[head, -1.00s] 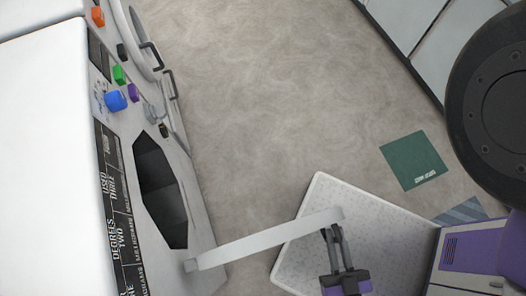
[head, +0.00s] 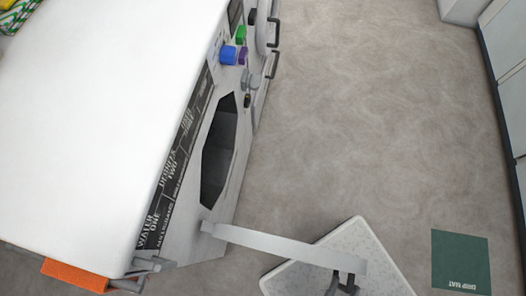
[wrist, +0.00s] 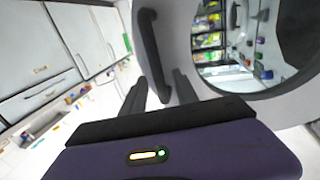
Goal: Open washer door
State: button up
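The washer door (head: 285,246) is white and stands swung out from the washer front (head: 190,215), roughly square to it in the head view. The washer's dark opening (head: 218,155) is uncovered. My gripper (head: 345,280) is at the door's free end, partly cut off by the bottom edge of the head view. In the wrist view the door's ring (wrist: 185,45) and round window (wrist: 285,40) fill the right side. The dark door handle (wrist: 150,45) reaches down between the spread fingers of my gripper (wrist: 160,92). Contact with the handle cannot be told.
A white speckled tray-like surface (head: 375,242) lies under the door's free end. A green drip mat (head: 461,262) is on the floor to its right. Another white machine with dark handles (head: 273,35) stands beyond the washer. The carpet (head: 360,120) between is clear.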

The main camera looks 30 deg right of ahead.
jog(key=b+v, duration=0.3)
jog(key=v, duration=0.5)
dwell(0.4)
jog(key=shift+d, duration=0.1)
dwell(0.4)
